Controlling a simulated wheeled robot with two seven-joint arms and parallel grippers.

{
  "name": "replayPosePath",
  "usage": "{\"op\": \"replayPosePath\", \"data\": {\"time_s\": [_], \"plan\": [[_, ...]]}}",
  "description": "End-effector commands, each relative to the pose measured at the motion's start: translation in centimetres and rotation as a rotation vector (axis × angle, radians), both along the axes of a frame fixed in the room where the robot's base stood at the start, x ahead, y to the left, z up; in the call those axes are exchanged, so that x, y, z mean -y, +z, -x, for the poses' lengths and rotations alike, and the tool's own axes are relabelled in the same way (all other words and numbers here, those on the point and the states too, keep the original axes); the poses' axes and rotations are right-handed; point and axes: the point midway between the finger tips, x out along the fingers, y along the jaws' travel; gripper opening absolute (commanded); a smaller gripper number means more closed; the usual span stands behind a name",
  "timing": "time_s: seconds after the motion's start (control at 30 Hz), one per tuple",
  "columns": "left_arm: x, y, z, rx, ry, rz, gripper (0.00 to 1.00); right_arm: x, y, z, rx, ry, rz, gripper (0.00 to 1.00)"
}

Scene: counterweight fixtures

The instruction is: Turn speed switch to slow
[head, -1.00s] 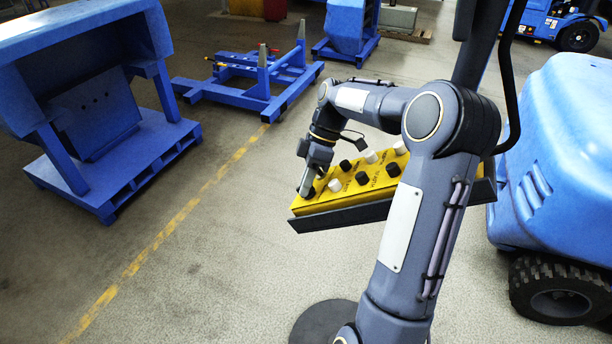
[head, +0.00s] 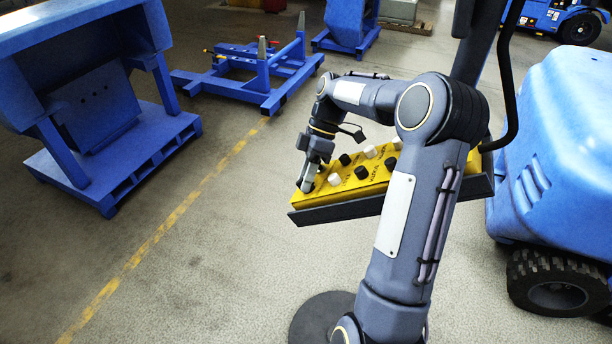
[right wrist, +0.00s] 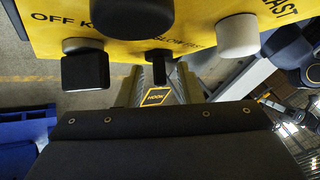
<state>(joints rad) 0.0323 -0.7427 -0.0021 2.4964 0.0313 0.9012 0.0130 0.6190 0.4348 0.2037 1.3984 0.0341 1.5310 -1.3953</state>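The yellow control panel (head: 374,181) has black and white knobs and sits in a dark tray in the middle of the head view. My right gripper (head: 307,182) is at its left end, over the end knob, which it mostly hides. I cannot tell whether it touches or grips that knob. In the right wrist view the panel (right wrist: 190,14) crosses the top, with partly hidden lettering including OFF and FAST. A black knob (right wrist: 85,68) is at left and a white knob (right wrist: 237,35) at right. My left gripper is not in view.
A blue machine with a black tyre (head: 555,280) stands at right, close to the panel. A blue stand (head: 110,150) is at left, and a low blue frame (head: 260,75) lies behind. The floor at lower left is clear, with a yellow line (head: 150,245).

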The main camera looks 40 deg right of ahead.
Motion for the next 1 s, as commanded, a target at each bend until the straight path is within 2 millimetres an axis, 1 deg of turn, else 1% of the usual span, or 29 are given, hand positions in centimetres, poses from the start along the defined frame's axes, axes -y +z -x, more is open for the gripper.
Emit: {"op": "replayPosePath", "data": {"time_s": [0.27,0.37,0.6,0.7,0.83,1.0], "plan": [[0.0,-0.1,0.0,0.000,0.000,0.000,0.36,0.2,0.3,-0.1,0.002,-0.001,0.000,0.33],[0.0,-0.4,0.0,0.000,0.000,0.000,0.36,0.9,1.3,-0.4,0.004,-0.002,0.001,0.33],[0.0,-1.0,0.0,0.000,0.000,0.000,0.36,3.0,4.8,-0.9,0.004,-0.002,0.001,0.33],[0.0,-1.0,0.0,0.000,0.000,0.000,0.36,3.6,5.8,-1.1,0.001,-0.002,0.000,0.33],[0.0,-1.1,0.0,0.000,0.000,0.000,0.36,4.0,6.5,-1.1,0.001,-0.002,0.000,0.33],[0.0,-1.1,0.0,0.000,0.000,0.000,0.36,4.0,6.6,-1.1,-0.001,-0.001,0.000,0.33]]}}
